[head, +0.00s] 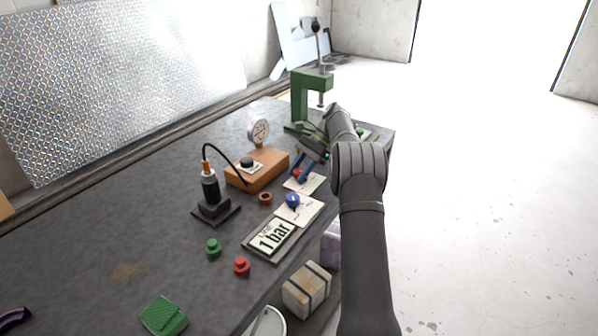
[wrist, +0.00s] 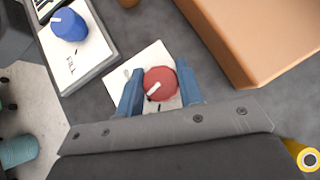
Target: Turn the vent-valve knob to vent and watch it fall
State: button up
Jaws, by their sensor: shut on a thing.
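The red knob (wrist: 160,83) with a white pointer mark sits on a white plate (wrist: 142,62) in the wrist view. My gripper (wrist: 160,92) is shut on it, with one blue finger on each side. The knob's plate lettering is hidden. In the head view my gripper (head: 304,168) reaches down over the red knob (head: 296,173). The blue knob (head: 292,200), marked FILL in the wrist view (wrist: 69,25), stands beside it. A round gauge (head: 258,132) stands by the orange-brown block (head: 262,176). A sign (head: 272,240) reads 1 bar. A black cylinder (head: 209,185) with an orange top stands upright on a dark base.
A green press (head: 300,100) stands at the back of the bench. A black hose (head: 222,153) arches from the cylinder toward the block. A green knob-like piece (head: 213,249) and a red one (head: 241,266) lie in front. The bench's left middle is mostly clear.

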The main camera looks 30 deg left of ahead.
jog(key=shift+n, duration=0.3)
jog(key=o, duration=1)
jog(key=shift+c, duration=0.2)
